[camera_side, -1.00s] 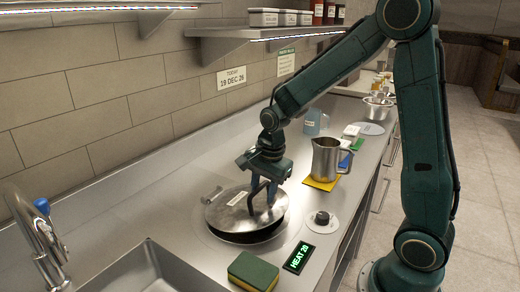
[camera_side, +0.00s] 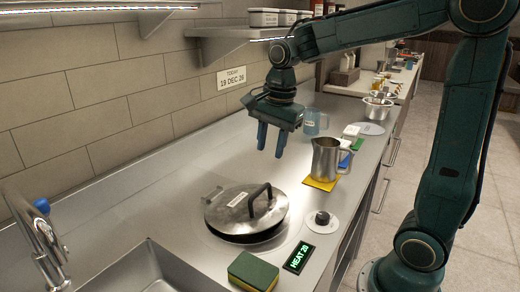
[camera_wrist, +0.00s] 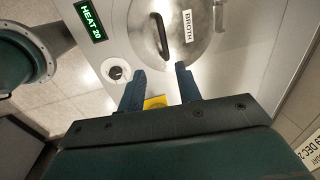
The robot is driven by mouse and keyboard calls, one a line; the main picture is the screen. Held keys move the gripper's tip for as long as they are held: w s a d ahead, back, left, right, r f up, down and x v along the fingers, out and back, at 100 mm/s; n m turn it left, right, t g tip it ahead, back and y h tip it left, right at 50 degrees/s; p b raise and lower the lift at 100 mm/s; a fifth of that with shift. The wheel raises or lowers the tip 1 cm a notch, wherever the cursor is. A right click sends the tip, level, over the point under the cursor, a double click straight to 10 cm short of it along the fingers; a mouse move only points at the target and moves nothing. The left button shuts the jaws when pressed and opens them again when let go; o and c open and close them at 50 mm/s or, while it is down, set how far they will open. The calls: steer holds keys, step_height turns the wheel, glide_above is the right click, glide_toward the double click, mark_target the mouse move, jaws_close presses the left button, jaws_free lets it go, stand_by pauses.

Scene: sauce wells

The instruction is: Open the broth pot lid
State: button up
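The broth pot (camera_side: 246,236) sits on the steel counter at the middle of the side view. Its round metal lid (camera_side: 226,204) rests on it, a little tilted, with a dark gap at the near side. The lid has a dark arched handle (camera_side: 260,200) and a label. In the wrist view the lid (camera_wrist: 197,48) shows a BROTH label and the handle (camera_wrist: 160,36). My gripper (camera_side: 270,154) is open and empty, fingers pointing down, well above and behind the lid. In the wrist view its fingers (camera_wrist: 160,84) are apart with nothing between them.
A knob (camera_side: 322,217), a HEAT 20 display (camera_side: 298,257) and a sponge (camera_side: 253,271) lie in front. The sink (camera_side: 150,272) is at the near left.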

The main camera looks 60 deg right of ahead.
steer(key=shift+s+d+f+m+t, duration=0.15)
steer(key=shift+f+m, duration=0.25)
steer(key=shift+m, duration=0.6)
steer(key=shift+f+m+t, duration=0.25)
steer(key=shift+f+m, duration=0.1)
steer(key=shift+m, duration=0.65)
steer(key=shift+s+d+f+m+t, duration=0.15)
steer(key=shift+f+m, duration=0.25)
steer(key=shift+m, duration=0.6)
steer(key=shift+w+a, duration=0.1)
steer(key=shift+c, duration=0.2)
steer(key=c, duration=0.7)
steer(key=m, duration=0.2)
steer(key=s+f+m+t, duration=0.1)
steer(key=m, duration=0.1)
steer(key=s+m, duration=0.1)
steer(key=m, duration=0.1)
steer(key=shift+s+d+f+t, duration=0.15)
steer(key=shift+d+f+t, duration=0.05)
steer(key=shift+f+t, duration=0.15)
steer(key=m, duration=0.2)
steer(key=s+f+m+t, duration=0.1)
steer(key=m, duration=0.1)
steer(key=s+m, duration=0.1)
steer(key=m, duration=0.1)
steer(key=shift+f, duration=0.15)
